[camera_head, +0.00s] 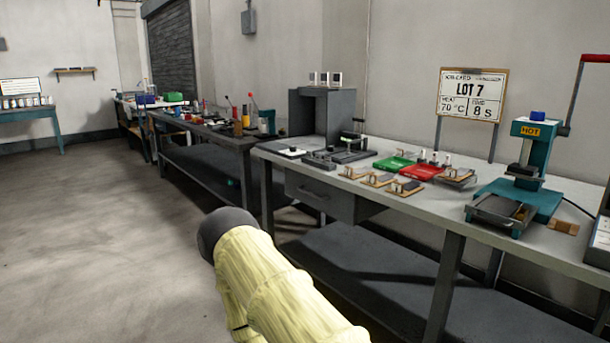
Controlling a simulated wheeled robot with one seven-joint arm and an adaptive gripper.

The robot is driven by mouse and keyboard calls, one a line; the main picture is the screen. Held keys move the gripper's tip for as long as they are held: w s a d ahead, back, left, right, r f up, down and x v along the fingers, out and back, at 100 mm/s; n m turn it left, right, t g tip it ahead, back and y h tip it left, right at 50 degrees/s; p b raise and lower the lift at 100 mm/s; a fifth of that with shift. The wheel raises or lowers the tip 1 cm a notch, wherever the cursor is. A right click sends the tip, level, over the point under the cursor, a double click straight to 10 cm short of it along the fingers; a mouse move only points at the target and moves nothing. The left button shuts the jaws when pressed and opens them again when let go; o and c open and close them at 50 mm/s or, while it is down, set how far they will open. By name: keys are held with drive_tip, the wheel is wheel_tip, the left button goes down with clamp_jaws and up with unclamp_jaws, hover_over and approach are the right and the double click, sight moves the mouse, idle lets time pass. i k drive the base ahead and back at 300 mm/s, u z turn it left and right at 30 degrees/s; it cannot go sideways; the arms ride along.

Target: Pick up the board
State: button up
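Several small tan wooden boards with dark grey pieces on them lie on the near workbench: one at the front (405,187), one left of it (378,179), and one further left (354,172). Another board (457,175) with a grey piece sits to the right, partly on a dark tray. A small brown board (563,227) lies right of the teal press. I cannot tell which one is the task's board. My arm shows at the bottom centre in a pale yellow cover with a dark rounded end, in front of the bench. My gripper's fingers are not seen.
The grey workbench (340,184) holds a green tray (393,164), a red tray (421,172) and a teal press (530,165) marked HOT. A LOT 7 job card (470,95) stands behind. A drawer (318,194) hangs below the top. The floor at left is clear.

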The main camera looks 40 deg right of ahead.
sight(375, 181)
drive_tip(key=u, duration=0.05)
drive_tip(key=i, duration=0.9)
drive_tip(key=z, duration=1.05)
drive_tip(key=i, duration=0.7)
drive_tip(key=z, duration=0.75)
